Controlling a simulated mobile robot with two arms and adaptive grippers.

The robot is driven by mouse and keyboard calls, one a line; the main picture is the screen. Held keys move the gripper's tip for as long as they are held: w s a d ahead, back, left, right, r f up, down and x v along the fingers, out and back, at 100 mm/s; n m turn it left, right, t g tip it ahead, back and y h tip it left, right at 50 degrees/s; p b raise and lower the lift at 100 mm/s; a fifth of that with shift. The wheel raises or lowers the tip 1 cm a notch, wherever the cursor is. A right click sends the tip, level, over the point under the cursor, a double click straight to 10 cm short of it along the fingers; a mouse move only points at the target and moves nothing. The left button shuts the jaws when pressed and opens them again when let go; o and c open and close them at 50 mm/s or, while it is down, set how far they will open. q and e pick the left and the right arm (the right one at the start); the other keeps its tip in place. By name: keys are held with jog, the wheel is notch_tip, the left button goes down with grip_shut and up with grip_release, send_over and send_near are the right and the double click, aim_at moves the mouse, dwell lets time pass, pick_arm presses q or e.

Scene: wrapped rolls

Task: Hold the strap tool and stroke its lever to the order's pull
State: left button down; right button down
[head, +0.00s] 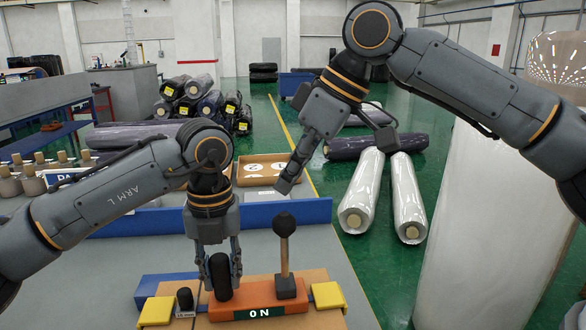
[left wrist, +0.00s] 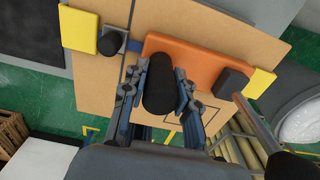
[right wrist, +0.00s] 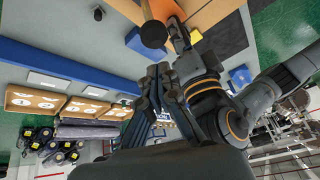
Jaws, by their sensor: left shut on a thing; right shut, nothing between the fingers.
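The orange strap tool (head: 258,298) lies on a brown carton (head: 318,318), its front display reading 0 N. Its lever (head: 284,258) stands nearly upright with a dark knob (head: 285,224) on top; in the left wrist view the lever (left wrist: 258,122) is at the right. My left gripper (head: 222,274) is shut on the tool's black grip (head: 220,277), which also shows between the fingers in the left wrist view (left wrist: 159,88). My right gripper (head: 288,182) is shut and empty, above the knob and apart from it. The knob shows at the top of the right wrist view (right wrist: 153,34).
Yellow blocks (head: 157,311) and (head: 328,296) flank the tool. A small black knob (head: 184,298) stands left of it. A blue barrier (head: 290,213) runs behind, with a cardboard tray (head: 262,168) beyond. A tall wrapped roll (head: 490,190) stands at right.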

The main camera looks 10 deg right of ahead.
jog(key=s+x, duration=0.1)
jog(key=x, duration=0.5)
jog(key=shift+w, duration=0.45)
jog(key=shift+f, duration=0.1)
jog(key=shift+d+f+y, duration=0.1)
jog(key=shift+d+y, duration=0.3)
jog(key=shift+d, duration=0.9)
jog(key=d+f+m+y, duration=0.1)
jog(key=d+f+y, duration=0.2)
jog(key=d+y, duration=0.4)
jog(key=shift+d+y, duration=0.35)
jog(key=shift+y, duration=0.85)
jog(key=shift+d, duration=0.1)
